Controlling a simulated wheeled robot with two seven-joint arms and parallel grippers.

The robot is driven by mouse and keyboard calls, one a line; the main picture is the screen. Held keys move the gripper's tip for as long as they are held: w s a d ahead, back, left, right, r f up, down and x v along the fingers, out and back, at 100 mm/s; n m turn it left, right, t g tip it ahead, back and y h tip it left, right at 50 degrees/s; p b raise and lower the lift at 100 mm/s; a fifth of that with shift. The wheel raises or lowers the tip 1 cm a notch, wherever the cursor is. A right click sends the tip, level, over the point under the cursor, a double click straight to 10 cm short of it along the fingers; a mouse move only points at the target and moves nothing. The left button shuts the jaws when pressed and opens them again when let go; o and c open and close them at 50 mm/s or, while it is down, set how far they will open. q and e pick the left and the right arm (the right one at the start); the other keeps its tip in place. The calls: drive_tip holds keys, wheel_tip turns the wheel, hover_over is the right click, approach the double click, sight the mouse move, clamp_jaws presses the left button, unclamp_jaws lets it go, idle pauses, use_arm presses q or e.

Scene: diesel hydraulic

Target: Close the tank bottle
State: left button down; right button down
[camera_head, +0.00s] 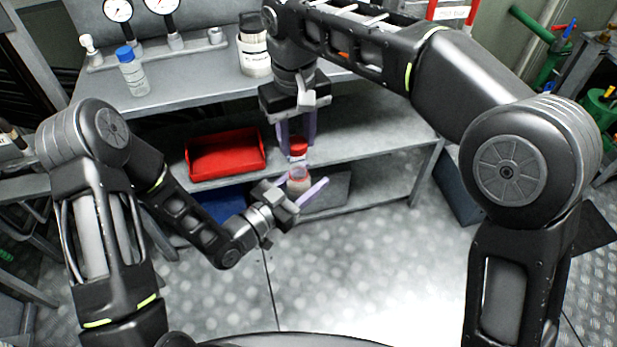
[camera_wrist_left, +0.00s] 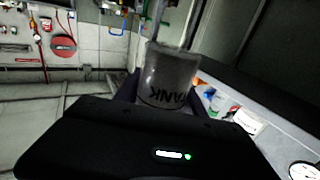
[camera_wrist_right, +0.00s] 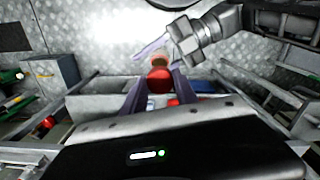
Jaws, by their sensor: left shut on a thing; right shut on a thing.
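The tank bottle (camera_head: 299,184) is a clear bottle with an open pinkish rim, held in front of the shelf. In the left wrist view the bottle (camera_wrist_left: 168,78) shows the label "TANK", upside down in that picture. My left gripper (camera_head: 300,194) is shut on the bottle from the left. The red cap (camera_head: 298,148) is above the bottle mouth, with a small gap in the head view. My right gripper (camera_head: 297,140) points down and is shut on the cap. In the right wrist view the cap (camera_wrist_right: 159,79) sits between the fingertips, with the bottle rim (camera_wrist_right: 160,59) just beyond.
A bottle with a blue cap (camera_head: 132,70) and a white jar (camera_head: 254,55) stand on the upper shelf, near pressure gauges (camera_head: 160,6). The floor (camera_head: 360,270) in front is clear.

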sight(298, 169)
drive_tip(key=shift+f, duration=0.15)
drive_tip(key=shift+f, duration=1.9)
drive_tip(key=shift+f, duration=0.9)
drive_tip(key=shift+f, duration=0.55)
idle(0.3)
